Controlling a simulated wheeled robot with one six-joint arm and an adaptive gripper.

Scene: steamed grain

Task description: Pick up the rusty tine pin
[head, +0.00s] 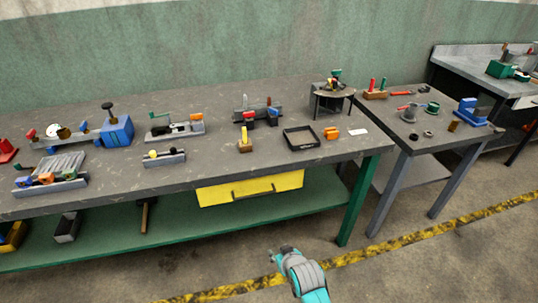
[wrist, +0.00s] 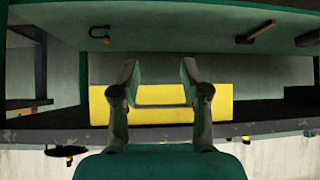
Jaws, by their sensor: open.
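I cannot single out the rusty tine pin with certainty in either view. A small brown upright piece (head: 453,125) stands on the right-hand bench in the head view, too small to identify. My gripper (wrist: 160,72) is open and empty in the wrist view, its two fingers apart in front of the yellow drawer (wrist: 160,95). In the head view my teal arm end shows low in the middle, in front of the long bench and apart from it.
Open floor with a yellow-black stripe (head: 400,246) lies in front.

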